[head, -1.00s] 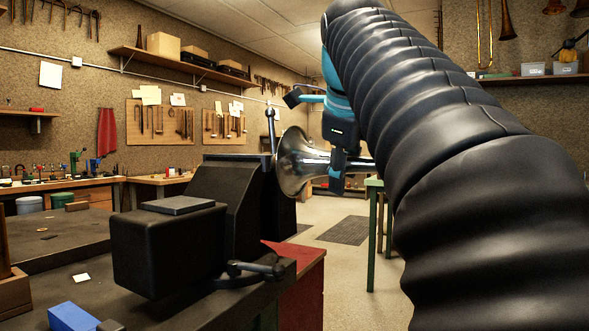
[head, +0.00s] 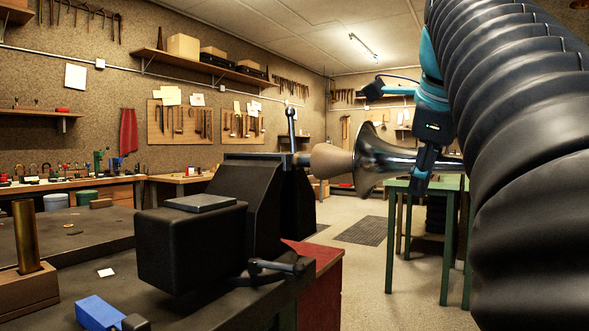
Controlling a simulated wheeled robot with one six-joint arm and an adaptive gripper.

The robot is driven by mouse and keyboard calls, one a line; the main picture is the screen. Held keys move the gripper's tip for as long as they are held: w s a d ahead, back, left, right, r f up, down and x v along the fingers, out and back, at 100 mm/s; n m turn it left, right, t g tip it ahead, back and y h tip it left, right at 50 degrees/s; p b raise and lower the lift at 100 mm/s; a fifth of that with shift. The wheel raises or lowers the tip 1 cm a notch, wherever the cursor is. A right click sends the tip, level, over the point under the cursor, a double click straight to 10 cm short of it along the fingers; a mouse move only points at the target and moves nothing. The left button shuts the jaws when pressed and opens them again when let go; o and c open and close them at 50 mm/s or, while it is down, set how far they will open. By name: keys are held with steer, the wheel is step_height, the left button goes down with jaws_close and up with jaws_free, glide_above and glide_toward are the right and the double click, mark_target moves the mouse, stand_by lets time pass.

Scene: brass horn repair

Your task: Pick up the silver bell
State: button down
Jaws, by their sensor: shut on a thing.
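The silver bell (head: 385,150) is held in the air, its wide flared mouth toward the left and its narrow tube running right behind my arm. My gripper (head: 424,172) is shut on the bell behind the flare, with its fingers crossing the bell's body. A tan cone-shaped form (head: 332,160) shows between the black vise (head: 262,190) and the bell. It overlaps the bell's mouth in the picture, and I cannot tell how far it reaches inside. The far side of the grip is hidden.
The vise stands on a dark bench (head: 165,310), its handle (head: 290,125) rising near the bell. A brass tube in a wooden block (head: 28,285) and a blue block (head: 98,312) are at the lower left. A green table (head: 420,187) stands behind the bell. Floor beyond is mostly clear.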

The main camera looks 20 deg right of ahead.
steer(key=s+d, duration=0.1)
steer(key=s, duration=0.1)
steer(key=s+d, duration=0.4)
steer(key=s, duration=0.1)
steer(key=shift+d, duration=0.15)
steer(key=shift+w+a+r+p, duration=0.1)
steer(key=shift+w+a+p, duration=0.4)
steer(key=shift+w, duration=0.2)
